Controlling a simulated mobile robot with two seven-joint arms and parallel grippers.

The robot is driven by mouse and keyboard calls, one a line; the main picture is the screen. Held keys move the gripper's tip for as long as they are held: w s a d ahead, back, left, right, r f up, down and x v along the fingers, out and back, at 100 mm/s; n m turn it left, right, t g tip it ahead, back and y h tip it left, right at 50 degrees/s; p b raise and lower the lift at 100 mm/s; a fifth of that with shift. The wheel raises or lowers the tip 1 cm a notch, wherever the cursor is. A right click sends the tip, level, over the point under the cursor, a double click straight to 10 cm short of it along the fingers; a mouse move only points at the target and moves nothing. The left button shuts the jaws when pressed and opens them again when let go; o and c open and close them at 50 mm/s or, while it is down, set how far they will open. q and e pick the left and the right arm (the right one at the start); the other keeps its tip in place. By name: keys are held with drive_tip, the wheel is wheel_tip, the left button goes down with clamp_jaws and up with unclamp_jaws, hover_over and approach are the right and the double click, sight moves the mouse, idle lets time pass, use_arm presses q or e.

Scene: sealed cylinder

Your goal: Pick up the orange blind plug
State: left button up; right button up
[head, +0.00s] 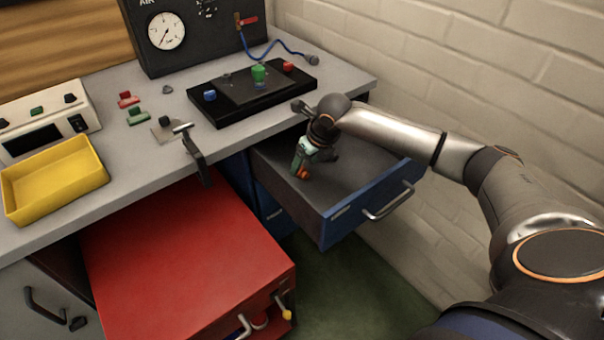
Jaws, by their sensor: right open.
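The orange blind plug (303,174) is a small orange piece inside the open blue drawer (345,212), near the drawer's left side. My right gripper (299,165) points down into the drawer, with its fingertips right at the plug. It is open. The fingers partly cover the plug, and I cannot tell whether they touch it. My left gripper is not in view.
The drawer walls surround my right gripper, and the grey bench (232,126) edge is close behind. A black tray (205,114) with coloured fittings stands on the bench. A red cabinet (190,255) stands left of the drawer. A yellow bin (100,176) sits farther left.

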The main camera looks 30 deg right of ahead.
sight(303, 170)
drive_tip(key=x, duration=0.4)
drive_tip(key=shift+s+d+r, duration=0.1)
clamp_jaws()
idle(0.4)
